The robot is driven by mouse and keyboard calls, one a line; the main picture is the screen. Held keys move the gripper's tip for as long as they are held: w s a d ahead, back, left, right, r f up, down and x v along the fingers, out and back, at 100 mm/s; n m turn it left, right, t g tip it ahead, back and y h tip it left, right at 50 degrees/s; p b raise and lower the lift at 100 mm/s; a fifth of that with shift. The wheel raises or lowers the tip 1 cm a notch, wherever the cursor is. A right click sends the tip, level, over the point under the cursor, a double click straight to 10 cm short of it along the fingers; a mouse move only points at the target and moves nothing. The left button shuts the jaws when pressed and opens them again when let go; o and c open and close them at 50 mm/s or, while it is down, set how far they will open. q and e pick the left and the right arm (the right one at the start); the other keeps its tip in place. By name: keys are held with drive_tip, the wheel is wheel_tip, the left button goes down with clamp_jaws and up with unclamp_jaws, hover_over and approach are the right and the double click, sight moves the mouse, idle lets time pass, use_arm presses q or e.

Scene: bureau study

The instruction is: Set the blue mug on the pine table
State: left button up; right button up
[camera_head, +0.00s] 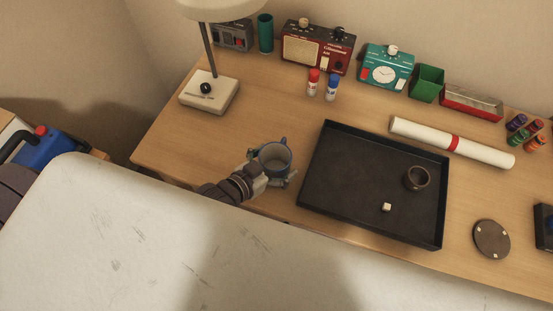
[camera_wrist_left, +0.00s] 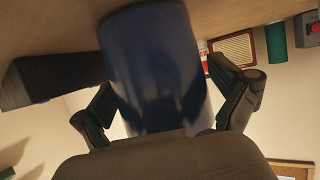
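The blue mug (camera_head: 275,159) is upright at the front left of the light wooden table (camera_head: 220,140), with its handle toward the back. My right gripper is not in view.
A black tray (camera_head: 335,190) with a dark cup (camera_head: 417,178) and a small pale cube (camera_head: 386,207) lies right of the mug. A lamp (camera_head: 209,93) stands back left. Radios, bottles and a white roll (camera_head: 425,136) line the back. Wood left of the mug is bare.

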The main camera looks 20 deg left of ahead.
use_arm(q)
drive_tip(key=shift+r, duration=0.2)
drive_tip(key=v, duration=1)
drive_tip(key=shift+s+a, duration=0.15)
drive_tip(key=shift+s, duration=0.2)
drive_tip(key=shift+s+a+r, duration=0.25)
drive_tip(key=shift+s+r, duration=0.05)
drive_tip(key=shift+s, duration=0.2)
drive_tip(key=shift+s, duration=0.1)
